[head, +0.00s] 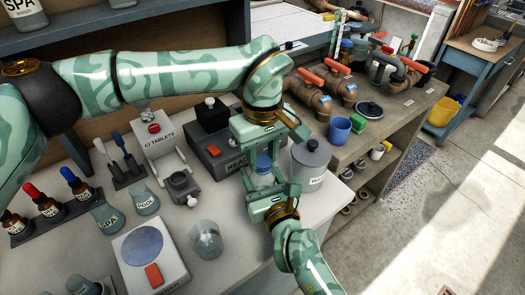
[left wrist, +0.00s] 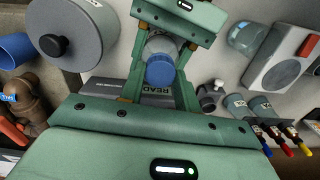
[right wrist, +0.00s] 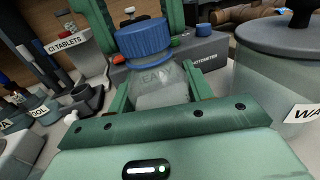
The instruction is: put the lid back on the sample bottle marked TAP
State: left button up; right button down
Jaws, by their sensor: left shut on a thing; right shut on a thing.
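A clear sample bottle (right wrist: 160,90) with a ribbed blue lid (right wrist: 145,38) stands between my two grippers. The lid sits over its mouth, roughly level; I cannot tell whether it is fully seated. In the head view the lid (head: 263,162) is partly hidden by my left gripper (head: 266,152), which comes from above and is shut on it. The lid also shows from above in the left wrist view (left wrist: 160,72). My right gripper (head: 266,183) comes from the front and is shut on the bottle's body. No TAP mark is readable on the bottle.
A photometer (head: 213,150) stands close behind the bottle, and a grey lidded container (head: 310,162) close to its right. A beaker (head: 206,240), a scale (head: 150,262), bottles marked SPA (head: 106,218) and POOL (head: 145,201), and a Cl tablets dispenser (head: 160,150) stand to the left.

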pick_arm(q)
jog(key=m, duration=0.6)
jog(key=shift+m, duration=0.4)
jog(key=m, duration=0.7)
jog(key=o, duration=1)
jog(key=shift+c, duration=0.3)
